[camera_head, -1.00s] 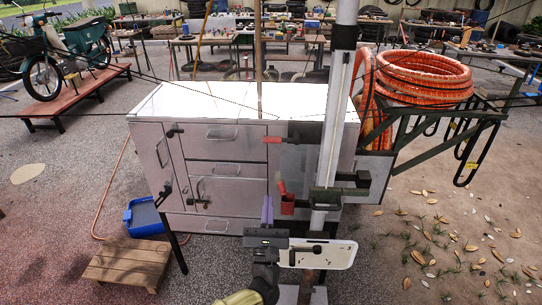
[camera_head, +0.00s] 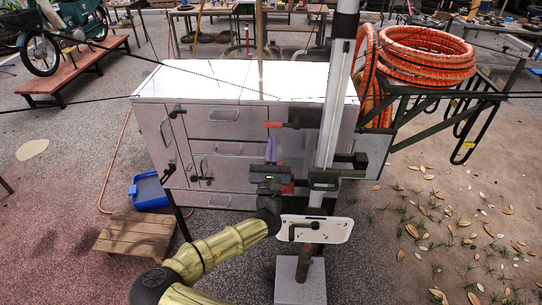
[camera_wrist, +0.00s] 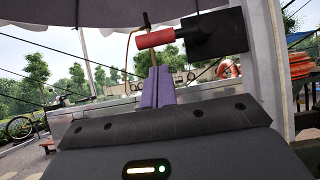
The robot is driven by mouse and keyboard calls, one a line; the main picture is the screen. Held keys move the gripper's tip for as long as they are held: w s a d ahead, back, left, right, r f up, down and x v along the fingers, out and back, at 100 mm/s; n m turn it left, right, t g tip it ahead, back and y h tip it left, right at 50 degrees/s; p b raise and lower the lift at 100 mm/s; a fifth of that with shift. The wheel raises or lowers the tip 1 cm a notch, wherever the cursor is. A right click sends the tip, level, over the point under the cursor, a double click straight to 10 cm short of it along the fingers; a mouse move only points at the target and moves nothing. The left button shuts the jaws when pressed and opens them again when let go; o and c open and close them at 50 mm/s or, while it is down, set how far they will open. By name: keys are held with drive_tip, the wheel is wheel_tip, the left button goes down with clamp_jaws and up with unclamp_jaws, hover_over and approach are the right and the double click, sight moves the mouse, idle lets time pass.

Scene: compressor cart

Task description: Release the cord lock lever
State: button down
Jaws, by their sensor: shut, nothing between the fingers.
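A red-handled lever (camera_head: 273,125), which looks like the cord lock lever, juts left from a dark block beside the tall pale pole (camera_head: 335,100). In the wrist view its red grip (camera_wrist: 155,39) lies level, with the black block (camera_wrist: 215,33) at its right. My gripper (camera_head: 271,143) has purple fingers pointing up, pressed together and empty. The fingertips (camera_wrist: 158,70) appear just below the red grip; whether they touch it I cannot tell. A second red part (camera_head: 288,188) sits lower, partly hidden by my gripper.
A grey drawer cabinet (camera_head: 222,115) with a white top stands behind. A white plate with a dark crank (camera_head: 335,230) hangs at the pole's lower part. Orange hose coils (camera_head: 425,55) sit at right. A wooden step (camera_head: 135,235) and blue bin (camera_head: 150,192) stand at left.

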wheel_tip(320, 180, up, 2)
drive_tip(key=shift+w+r+p, duration=0.1)
drive_tip(key=shift+w+p, duration=0.05)
drive_tip(key=shift+p, duration=0.25)
